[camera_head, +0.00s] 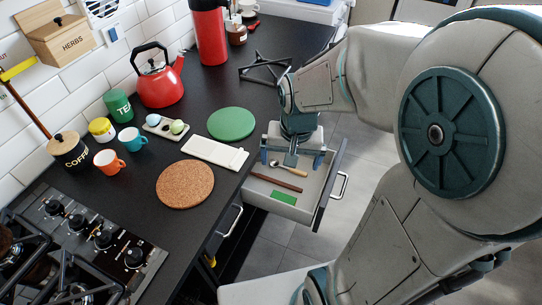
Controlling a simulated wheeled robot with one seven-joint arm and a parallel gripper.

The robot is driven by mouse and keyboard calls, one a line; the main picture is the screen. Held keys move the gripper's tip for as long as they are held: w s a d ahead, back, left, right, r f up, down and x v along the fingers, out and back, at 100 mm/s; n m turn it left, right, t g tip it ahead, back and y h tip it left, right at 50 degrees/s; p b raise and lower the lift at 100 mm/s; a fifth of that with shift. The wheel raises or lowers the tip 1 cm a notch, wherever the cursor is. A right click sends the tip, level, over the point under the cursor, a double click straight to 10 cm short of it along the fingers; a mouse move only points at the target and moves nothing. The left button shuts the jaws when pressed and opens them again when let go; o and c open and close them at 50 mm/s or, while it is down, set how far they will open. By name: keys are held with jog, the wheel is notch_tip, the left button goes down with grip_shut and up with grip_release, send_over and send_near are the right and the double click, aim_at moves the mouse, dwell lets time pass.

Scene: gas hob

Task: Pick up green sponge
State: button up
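A small flat green block (283,198), which looks like the green sponge, lies on the floor of the open drawer (318,192), near its front left part. My gripper (291,160) points down over the back part of the drawer. Its two blue fingers are wide apart with nothing seen between them. The gripper is behind the sponge in the picture and apart from it. How high the fingers are above the drawer floor is hard to tell.
A brown stick (276,183) and a wooden-handled utensil (290,170) lie in the drawer behind the sponge. The worktop above holds a white board (214,152), a cork mat (185,184), a green round mat (231,123) and a red kettle (160,84).

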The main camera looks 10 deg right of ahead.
aim_at(282, 200)
jog(key=w+f+m+b, duration=0.1)
jog(key=w+f, duration=0.1)
jog(key=f, duration=0.7)
jog(key=w+f+m+g+b, duration=0.1)
jog(key=w+f+b, duration=0.1)
jog(key=f, duration=0.7)
jog(key=w+f+m+b, duration=0.1)
jog(key=w+f, duration=0.1)
jog(key=f, duration=0.8)
jog(key=shift+d+m+b, duration=0.15)
jog(key=shift+m+b, duration=0.15)
jog(key=shift+b, duration=0.05)
jog(key=shift+s, duration=0.1)
jog(key=c, duration=1.1)
jog(key=shift+o, duration=0.2)
jog(key=shift+w+d+r, duration=0.15)
jog(key=shift+w+r, duration=0.1)
jog(key=shift+r, duration=0.4)
notch_tip(282, 200, up, 11)
jog(key=p, duration=0.2)
jog(key=w+d, duration=0.5)
jog(key=w, duration=0.3)
jog(key=w+d+b, duration=0.1)
jog(key=w+d, duration=0.4)
jog(key=w, duration=0.3)
jog(key=shift+d+f, duration=0.4)
jog(key=shift+w, duration=0.1)
